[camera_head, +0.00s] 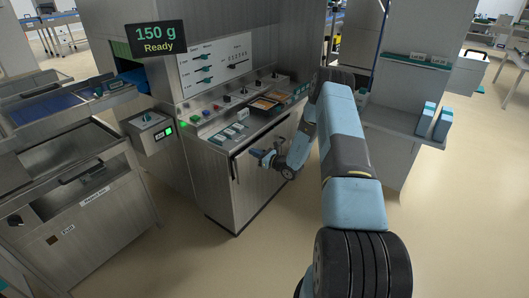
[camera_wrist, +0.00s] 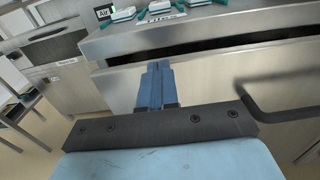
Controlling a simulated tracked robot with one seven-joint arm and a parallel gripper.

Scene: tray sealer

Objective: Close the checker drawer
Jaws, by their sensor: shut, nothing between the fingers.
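A steel drawer front (camera_head: 262,185) is in the middle machine's cabinet, below the control counter. I cannot tell for sure that it is the checker drawer. In the wrist view, a dark gap runs along the top edge of this steel front (camera_wrist: 215,80), under the counter lip. A dark bar handle (camera_wrist: 262,108) stands out from it at the right. My gripper (camera_head: 254,154) is at the upper part of this front. Its blue fingers (camera_wrist: 157,68) are together, empty, and point at the front just below the gap. Contact with the front cannot be told.
Another steel cabinet (camera_head: 95,215) with a dark handle (camera_head: 82,174) stands at the left. The counter holds buttons and a food tray (camera_head: 264,103). A display (camera_head: 156,39) reads 150 g, Ready. A grey shelf unit (camera_head: 395,122) stands right. Floor (camera_head: 460,220) is clear at the right.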

